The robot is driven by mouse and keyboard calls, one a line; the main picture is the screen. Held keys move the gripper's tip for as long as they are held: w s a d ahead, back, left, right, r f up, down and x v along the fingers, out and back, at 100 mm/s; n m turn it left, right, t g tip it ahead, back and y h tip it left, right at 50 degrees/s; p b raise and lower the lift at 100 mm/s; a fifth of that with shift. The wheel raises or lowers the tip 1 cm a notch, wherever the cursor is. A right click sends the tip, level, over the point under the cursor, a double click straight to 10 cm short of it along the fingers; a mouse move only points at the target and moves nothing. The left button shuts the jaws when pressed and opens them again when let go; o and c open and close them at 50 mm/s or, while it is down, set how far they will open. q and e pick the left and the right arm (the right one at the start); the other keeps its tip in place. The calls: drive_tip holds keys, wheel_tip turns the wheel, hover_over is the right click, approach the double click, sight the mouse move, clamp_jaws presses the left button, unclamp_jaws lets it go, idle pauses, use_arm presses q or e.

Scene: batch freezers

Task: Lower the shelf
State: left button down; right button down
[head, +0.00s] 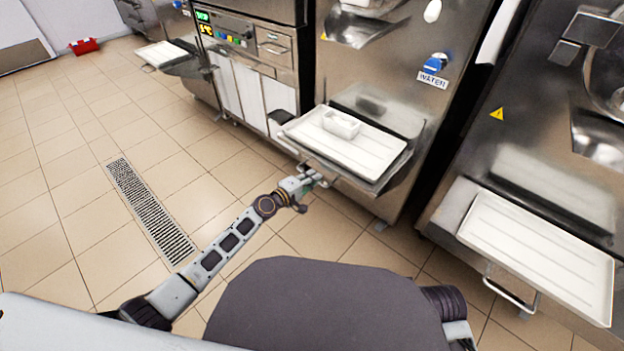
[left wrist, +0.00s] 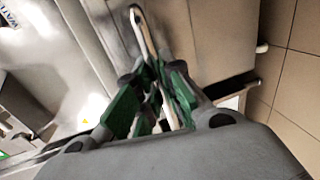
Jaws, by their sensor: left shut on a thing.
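The shelf (head: 400,172) juts from the front of the middle steel machine and looks level. It bears a white tray (head: 378,148) with a small white container (head: 341,124) on it. My left gripper (head: 312,183) is at the shelf's front edge, low beside the tray. In the left wrist view its green-padded fingers (left wrist: 153,108) are shut on a thin pale bar, the shelf handle (left wrist: 142,32). The gripped part is mostly hidden between the fingers. My right gripper is out of view.
Another machine at the right has its own shelf with a white tray (head: 540,250) and a handle (head: 510,296) below. A third white tray (head: 163,53) is at the back left. Tiled floor with a drain grate (head: 150,212) is clear at the left.

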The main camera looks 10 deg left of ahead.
use_arm(q)
drive_tip(key=shift+f, duration=0.3)
drive_tip(key=c, duration=1.5)
unclamp_jaws()
drive_tip(key=shift+f, duration=0.1)
drive_tip(key=shift+s+a+r, duration=0.15)
drive_tip(key=shift+r, duration=0.05)
drive_tip(key=shift+v, duration=5.8)
